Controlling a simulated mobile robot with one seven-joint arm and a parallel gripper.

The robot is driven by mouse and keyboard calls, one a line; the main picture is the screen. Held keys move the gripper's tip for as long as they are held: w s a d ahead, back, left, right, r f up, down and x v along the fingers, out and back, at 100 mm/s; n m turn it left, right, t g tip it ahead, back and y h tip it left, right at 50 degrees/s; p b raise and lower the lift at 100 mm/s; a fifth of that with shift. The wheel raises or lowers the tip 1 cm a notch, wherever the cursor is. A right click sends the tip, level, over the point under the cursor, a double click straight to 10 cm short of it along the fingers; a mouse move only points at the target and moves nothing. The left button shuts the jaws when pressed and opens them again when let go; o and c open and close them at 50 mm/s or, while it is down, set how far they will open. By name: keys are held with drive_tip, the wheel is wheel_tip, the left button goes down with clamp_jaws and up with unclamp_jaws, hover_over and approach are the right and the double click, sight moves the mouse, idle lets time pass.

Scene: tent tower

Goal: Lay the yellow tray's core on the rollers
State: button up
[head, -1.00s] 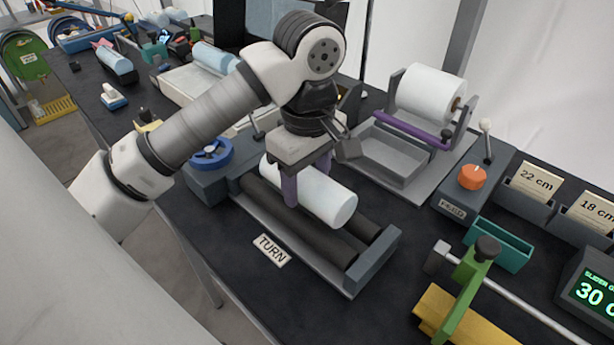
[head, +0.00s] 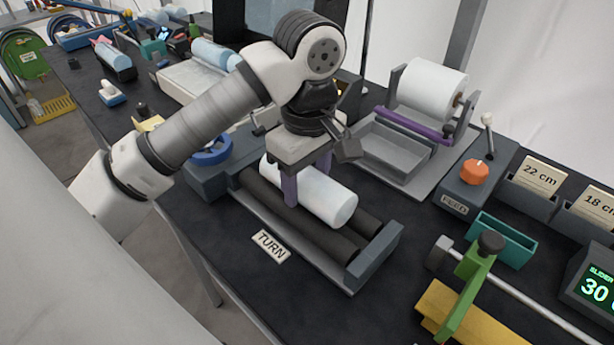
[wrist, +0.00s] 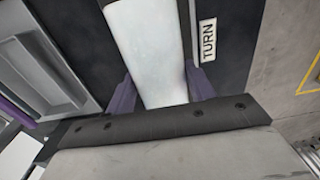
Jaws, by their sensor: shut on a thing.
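A pale, whitish core (head: 327,199) lies lengthwise over the dark rollers (head: 290,218) of the turning stand in the head view. It looks to be resting on the rollers or just above them; I cannot tell which. My gripper (head: 290,190) is over the core's middle, pointing down, with its purple fingers shut on the core's sides. In the wrist view the core (wrist: 148,50) runs between the two fingers (wrist: 158,95). The yellow tray cannot be made out for certain.
A TURN label (head: 270,246) lies in front of the rollers. A blue hand wheel (head: 212,151) is at their left end. A white roll (head: 432,88) on a stand is behind. A green and yellow slider (head: 470,285) stands at the right front.

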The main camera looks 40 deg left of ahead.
drive_tip(key=shift+f+b, duration=0.2)
drive_tip(key=shift+b, duration=0.1)
drive_tip(key=o, duration=1.4)
drive_tip(key=shift+c, duration=0.2)
wheel_tip(320, 180, up, 14)
drive_tip(key=shift+p, duration=0.3)
drive_tip(key=shift+f, duration=0.1)
